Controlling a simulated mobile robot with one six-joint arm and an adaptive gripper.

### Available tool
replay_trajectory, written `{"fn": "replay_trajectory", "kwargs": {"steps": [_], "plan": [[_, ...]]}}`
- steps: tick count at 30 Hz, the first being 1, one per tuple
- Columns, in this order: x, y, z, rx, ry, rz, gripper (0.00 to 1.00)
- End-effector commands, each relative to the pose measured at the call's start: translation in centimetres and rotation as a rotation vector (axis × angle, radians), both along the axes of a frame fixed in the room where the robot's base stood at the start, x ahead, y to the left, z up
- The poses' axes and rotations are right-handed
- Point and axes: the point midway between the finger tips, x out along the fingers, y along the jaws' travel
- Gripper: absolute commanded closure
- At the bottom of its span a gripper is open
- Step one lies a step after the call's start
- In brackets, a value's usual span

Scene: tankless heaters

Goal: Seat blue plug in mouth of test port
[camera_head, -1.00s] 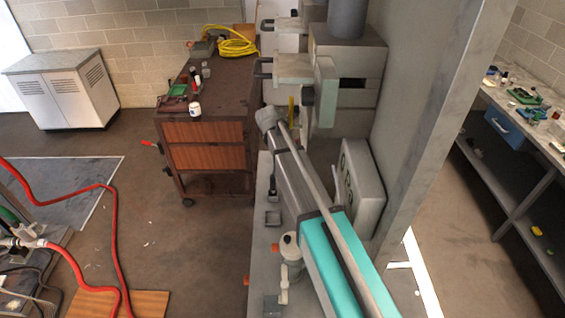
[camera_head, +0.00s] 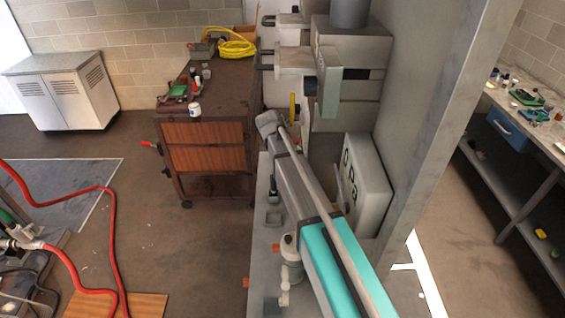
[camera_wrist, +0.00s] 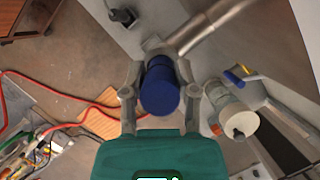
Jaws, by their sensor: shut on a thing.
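In the wrist view my gripper (camera_wrist: 161,93) is shut on the blue plug (camera_wrist: 160,88), one finger on each side of it. The plug's round end faces the camera. Just beyond it a grey metal pipe (camera_wrist: 212,28) runs up to the right, with a pale fitting at its lower end. I cannot tell whether this fitting is the test port, or whether the plug touches it, because the plug covers that spot. In the head view I cannot make out the plug or the gripper's fingertips.
A white cylinder (camera_wrist: 238,120) with a grey end stands right of the gripper; its white fitting shows in the head view (camera_head: 290,250). A brown cart (camera_head: 212,130) is behind. Red hoses (camera_head: 108,215) lie left.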

Motion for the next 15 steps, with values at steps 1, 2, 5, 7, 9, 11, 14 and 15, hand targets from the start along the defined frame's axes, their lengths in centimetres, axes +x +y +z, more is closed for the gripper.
{"fn": "replay_trajectory", "kwargs": {"steps": [1, 2, 5, 7, 9, 11, 14, 15], "plan": [[0.0, 0.0, -1.0, 0.000, 0.000, 0.000, 1.00], [0.0, 0.0, -1.3, 0.000, 0.000, 0.000, 1.00], [0.0, 0.0, -2.1, 0.000, 0.000, 0.000, 1.00], [0.0, 0.0, -2.5, 0.000, 0.000, 0.000, 1.00], [0.0, 0.0, -2.8, 0.000, 0.000, 0.000, 1.00], [0.0, 0.0, -2.9, 0.000, 0.000, 0.000, 1.00], [0.0, 0.0, -2.9, 0.000, 0.000, 0.000, 1.00], [0.0, 0.0, -2.9, 0.000, 0.000, 0.000, 1.00]]}}
